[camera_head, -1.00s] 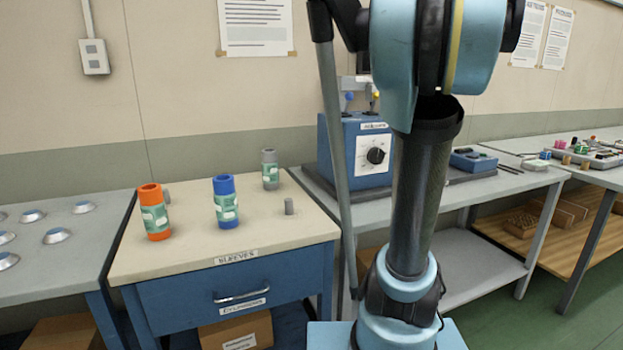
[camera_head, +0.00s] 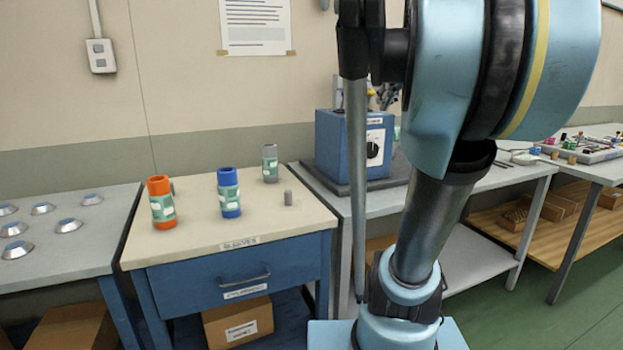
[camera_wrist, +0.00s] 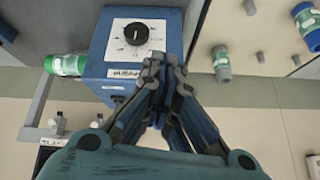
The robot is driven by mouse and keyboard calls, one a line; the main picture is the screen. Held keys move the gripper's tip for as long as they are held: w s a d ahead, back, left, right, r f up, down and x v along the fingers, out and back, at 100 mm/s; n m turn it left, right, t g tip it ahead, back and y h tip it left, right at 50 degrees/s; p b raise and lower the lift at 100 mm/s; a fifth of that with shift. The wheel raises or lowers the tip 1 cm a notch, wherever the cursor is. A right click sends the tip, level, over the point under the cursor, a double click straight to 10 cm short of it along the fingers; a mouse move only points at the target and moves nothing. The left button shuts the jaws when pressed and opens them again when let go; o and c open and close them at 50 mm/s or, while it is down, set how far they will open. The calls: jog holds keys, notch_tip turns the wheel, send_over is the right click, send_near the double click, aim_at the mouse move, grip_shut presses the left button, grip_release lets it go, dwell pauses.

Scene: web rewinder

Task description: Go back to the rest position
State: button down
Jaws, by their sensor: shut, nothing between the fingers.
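My gripper (camera_wrist: 164,75) is in the wrist view, its two fingers together and empty. It is in front of the blue rewinder box (camera_wrist: 170,35) with its black dial. In the head view my arm rises in the right half and the gripper itself cannot be made out.
A sleeve table (camera_head: 190,240) carries an orange sleeve (camera_head: 162,205), a blue sleeve (camera_head: 229,193), a grey sleeve (camera_head: 270,164) and a small grey peg (camera_head: 288,198). A left bench (camera_head: 60,265) holds several metal cones. A right bench (camera_head: 590,175) holds small parts.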

jog(key=s+f+g, duration=0.1)
jog(key=s+f, duration=0.6)
jog(key=f, duration=0.6)
jog(key=s+a+f+m+g+h, duration=0.1)
jog(key=s+f, duration=0.6)
jog(key=f, duration=0.6)
jog(key=s+a+f+m+g+h, duration=0.1)
jog(key=s+f+g, duration=0.1)
jog(key=s+f, duration=0.5)
notch_tip(320, 180, down, 6)
jog(key=shift+a+r, duration=0.1)
jog(key=shift+a, duration=0.05)
jog(key=shift+w+f, duration=0.25)
jog(key=shift+w, duration=0.2)
jog(key=shift+s, duration=0.1)
